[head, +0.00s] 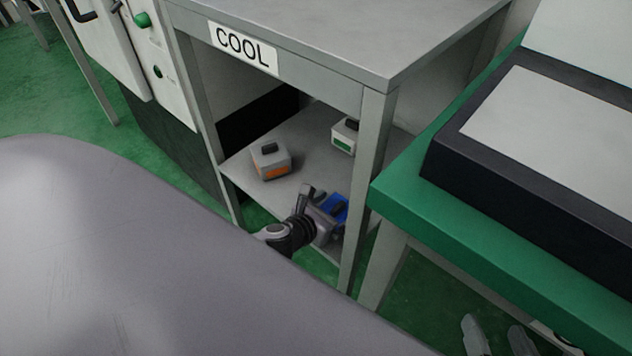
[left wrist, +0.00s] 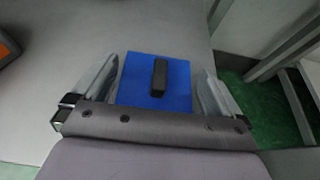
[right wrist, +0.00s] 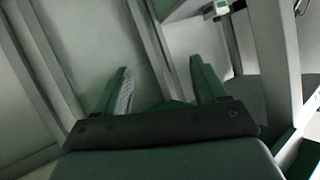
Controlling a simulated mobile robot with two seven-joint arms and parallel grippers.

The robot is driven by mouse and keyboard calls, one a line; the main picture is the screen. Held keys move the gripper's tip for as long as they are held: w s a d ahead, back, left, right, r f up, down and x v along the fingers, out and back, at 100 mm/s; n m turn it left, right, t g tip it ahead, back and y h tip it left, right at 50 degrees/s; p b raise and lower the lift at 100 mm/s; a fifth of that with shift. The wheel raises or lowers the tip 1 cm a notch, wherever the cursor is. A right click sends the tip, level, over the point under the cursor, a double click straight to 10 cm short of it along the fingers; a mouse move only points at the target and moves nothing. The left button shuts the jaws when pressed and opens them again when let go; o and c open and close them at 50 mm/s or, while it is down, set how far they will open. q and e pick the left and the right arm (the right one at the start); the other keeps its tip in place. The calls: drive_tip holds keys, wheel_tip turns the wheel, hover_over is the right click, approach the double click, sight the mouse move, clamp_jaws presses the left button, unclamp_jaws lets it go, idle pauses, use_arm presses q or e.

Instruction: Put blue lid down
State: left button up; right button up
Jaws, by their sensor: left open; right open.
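The blue lid (head: 338,211) is at the front right of the lower shelf of the COOL stand, partly hidden by my left gripper (head: 318,204). In the left wrist view the blue lid (left wrist: 139,78) is a flat blue square with a black handle (left wrist: 159,77). My left gripper (left wrist: 158,70) is open, with one finger on each side of the lid; a narrow gap shows on the right. Whether the lid rests on the shelf or on a box is hidden. My right gripper (head: 498,338) is open and empty, low below the green table; it also shows in its wrist view (right wrist: 159,72).
The lower shelf (head: 305,150) also holds a box with an orange label (head: 270,160) and one with a green label (head: 344,136). The stand's front post (head: 364,190) is just right of the lid. A green table (head: 400,195) stands at the right.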

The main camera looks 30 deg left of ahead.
use_arm(q)
drive_tip(key=p+v, duration=0.3)
drive_tip(key=v, duration=0.8)
use_arm(e)
drive_tip(key=shift+s+d+r+n+h, duration=0.15)
drive_tip(key=shift+s+d+h, duration=0.25)
drive_tip(key=shift+d, duration=0.3)
drive_tip(key=shift+s+d+r+n+h, duration=0.15)
drive_tip(key=shift+s+d+h, duration=0.2)
drive_tip(key=shift+d, duration=0.35)
drive_tip(key=shift+w+f, duration=0.1)
